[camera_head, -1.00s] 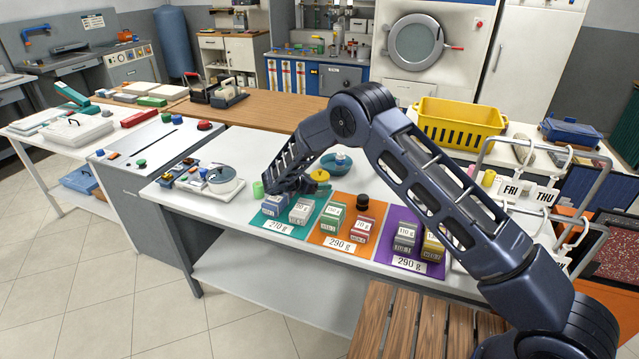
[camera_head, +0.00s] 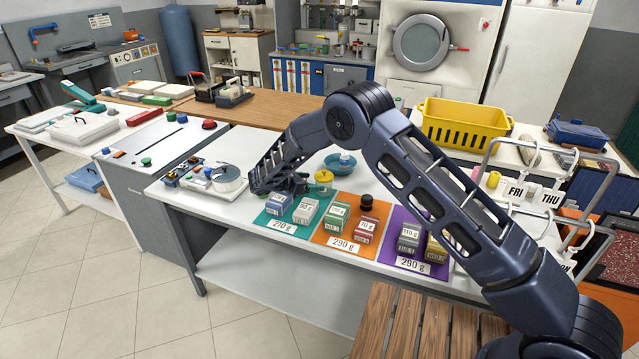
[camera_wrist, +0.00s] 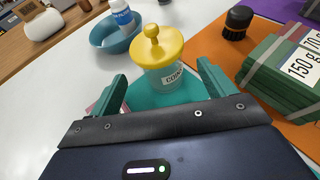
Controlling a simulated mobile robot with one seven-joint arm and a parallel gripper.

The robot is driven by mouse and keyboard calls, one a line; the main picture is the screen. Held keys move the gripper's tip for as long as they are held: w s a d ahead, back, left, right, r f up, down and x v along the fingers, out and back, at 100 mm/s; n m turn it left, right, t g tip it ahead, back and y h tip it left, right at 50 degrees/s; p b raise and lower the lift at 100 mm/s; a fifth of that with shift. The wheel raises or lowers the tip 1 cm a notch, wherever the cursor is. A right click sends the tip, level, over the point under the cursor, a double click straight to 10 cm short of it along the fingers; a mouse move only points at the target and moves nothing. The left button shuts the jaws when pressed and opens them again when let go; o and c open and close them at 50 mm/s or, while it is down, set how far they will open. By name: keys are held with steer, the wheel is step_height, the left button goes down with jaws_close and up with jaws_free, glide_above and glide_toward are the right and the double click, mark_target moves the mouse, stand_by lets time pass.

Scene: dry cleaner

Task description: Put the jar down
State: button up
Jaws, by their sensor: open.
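The jar (camera_wrist: 158,50) has a yellow knobbed lid, a clear pale-green body and a partly readable label. In the wrist view it stands upright just beyond my fingertips, at the teal mat's back edge. In the head view the jar (camera_head: 323,177) is right of my gripper (camera_head: 297,184), behind the small boxes. My gripper (camera_wrist: 162,72) is open, with one green finger on each side in front of the jar. Nothing is held. The wrist view does not show clearly whether a finger touches the jar. The teal mat (camera_head: 262,220) carries a 270 g label.
A blue bowl (camera_head: 340,163) holding a bottle stands behind the jar. Small weight-marked boxes (camera_head: 306,211) stand in front. A black brush (camera_wrist: 237,22) stands at right on the orange mat (camera_head: 322,236). A scale (camera_head: 229,178) stands left of my gripper.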

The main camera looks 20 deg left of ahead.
steer(key=shift+v, duration=2.65)
